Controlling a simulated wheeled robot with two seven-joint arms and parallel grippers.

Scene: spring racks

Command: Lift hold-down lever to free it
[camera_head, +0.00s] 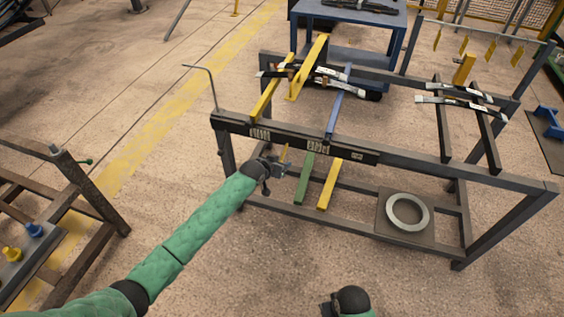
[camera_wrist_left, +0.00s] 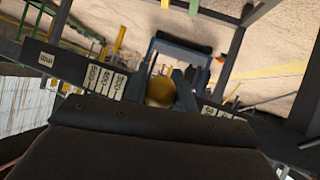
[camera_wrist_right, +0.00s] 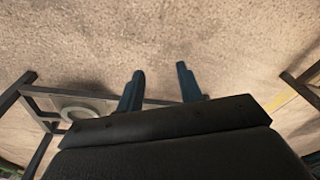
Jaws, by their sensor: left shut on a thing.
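My left gripper (camera_head: 280,166) is just in front of the steel rack's front rail (camera_head: 300,138), slightly below its labels. It is shut on a slim yellow piece (camera_head: 284,152), which looks like the hold-down lever's end. In the left wrist view a rounded yellow end (camera_wrist_left: 160,91) sits between the fingers. How this piece joins the rack is hidden. Two yellow bars (camera_head: 271,98) and a blue bar (camera_head: 336,112) slope across the rack top. In the right wrist view my right gripper (camera_wrist_right: 160,88) is open and empty over the floor.
Leaf springs (camera_head: 345,82) lie across the rack's top bars. A green bar (camera_head: 305,178) and a yellow bar (camera_head: 329,185) extend below the front rail. A grey ring (camera_head: 407,212) lies on the lower shelf. A blue cart (camera_head: 352,30) stands behind. Floor at front is clear.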

